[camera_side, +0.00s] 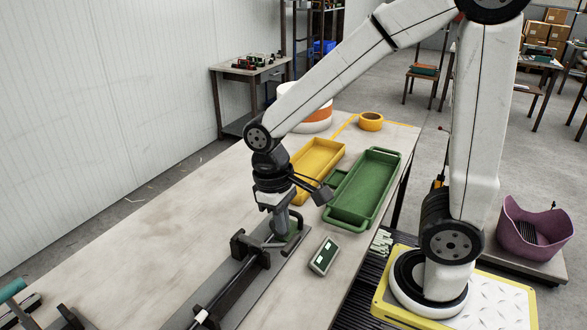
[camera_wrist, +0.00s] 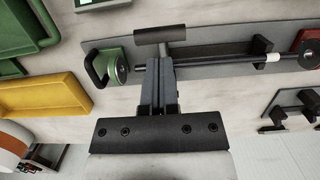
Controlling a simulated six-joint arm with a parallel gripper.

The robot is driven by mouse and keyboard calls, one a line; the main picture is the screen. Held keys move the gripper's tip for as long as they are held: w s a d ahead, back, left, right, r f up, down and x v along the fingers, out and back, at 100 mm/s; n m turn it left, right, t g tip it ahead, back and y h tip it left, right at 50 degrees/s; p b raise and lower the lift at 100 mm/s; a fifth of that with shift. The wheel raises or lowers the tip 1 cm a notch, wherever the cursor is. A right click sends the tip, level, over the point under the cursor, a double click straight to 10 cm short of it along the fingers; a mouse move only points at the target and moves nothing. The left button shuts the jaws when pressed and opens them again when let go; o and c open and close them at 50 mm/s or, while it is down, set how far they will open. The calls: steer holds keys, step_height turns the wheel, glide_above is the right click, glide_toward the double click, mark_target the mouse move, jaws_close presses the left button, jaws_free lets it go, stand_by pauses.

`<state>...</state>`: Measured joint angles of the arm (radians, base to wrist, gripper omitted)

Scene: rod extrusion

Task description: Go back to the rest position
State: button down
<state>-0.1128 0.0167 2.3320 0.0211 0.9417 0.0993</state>
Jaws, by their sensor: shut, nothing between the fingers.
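My gripper (camera_wrist: 160,108) is shut with nothing between its fingers. In the side view it points down (camera_side: 280,222) just above the far end of the extrusion fixture. The fixture has a dark base plate (camera_side: 232,300) with a long thin rod (camera_side: 222,292) running along it. In the wrist view the rod (camera_wrist: 215,62) crosses the fixture beyond my fingers, and a grey T-shaped handle (camera_wrist: 160,34) shows at the fingertips. I cannot tell if the fingers touch the handle. A green round part (camera_wrist: 108,67) sits at the rod's end.
A yellow tray (camera_side: 318,152) and a green tray (camera_side: 368,190) lie behind my gripper. A small device with a screen (camera_side: 324,255) lies right of the fixture. A yellow tape roll (camera_side: 371,121) is farther back.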

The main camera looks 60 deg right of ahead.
steer(key=shift+w+r, duration=0.25)
steer(key=shift+r, duration=0.1)
step_height(320, 180, up, 11)
steer(key=s, duration=0.1)
steer(key=f, duration=0.3)
steer(key=w+f, duration=0.1)
steer(key=f, duration=0.5)
steer(key=shift+w, duration=0.25)
steer(key=f, duration=0.1)
steer(key=s+f, duration=0.1)
steer(key=f, duration=0.1)
steer(key=shift+s+f, duration=0.45)
steer(key=shift+f, duration=0.1)
steer(key=w+r, duration=0.5)
steer(key=shift+w+r, duration=0.2)
steer(key=shift+w, duration=0.15)
